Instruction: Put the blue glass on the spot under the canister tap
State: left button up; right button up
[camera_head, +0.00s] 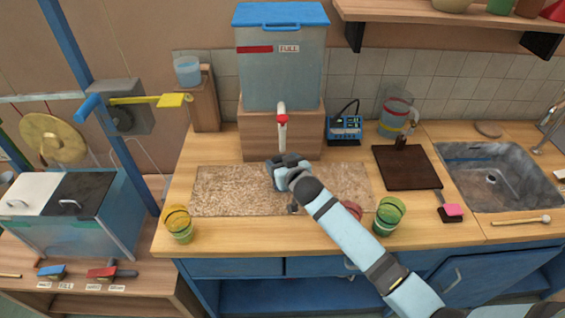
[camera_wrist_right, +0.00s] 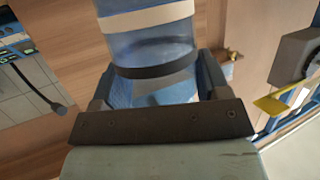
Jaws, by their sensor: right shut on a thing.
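My right gripper (camera_head: 287,163) is above the speckled mat (camera_head: 225,190), in front of and just below the canister tap (camera_head: 282,122). In the wrist view, my right gripper (camera_wrist_right: 155,92) is shut around a clear blue glass (camera_wrist_right: 150,45) with a cream band and a dark band. In the head view this glass is mostly hidden by the gripper, so I cannot tell if it touches the mat. The canister (camera_head: 280,75) has a blue lid and a "FULL" label, and stands on a wooden block (camera_head: 255,130). The spot under the tap cannot be made out. My left gripper is not in view.
A yellow-green glass (camera_head: 178,225) and a green glass (camera_head: 388,215) stand near the front edge. A pale blue cup (camera_head: 187,70) sits on a wooden stand. A dark board (camera_head: 406,167) and sink (camera_head: 490,177) are right. A yellow paddle (camera_head: 172,100) juts in from the left.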

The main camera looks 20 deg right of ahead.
jog(key=o, duration=1.4)
jog(key=shift+f, duration=0.1)
jog(key=shift+o, duration=0.2)
jog(key=v, duration=1.2)
jog(key=shift+r+b, duration=0.25)
jog(key=shift+b, duration=0.05)
jog(key=shift+s+f, duration=0.1)
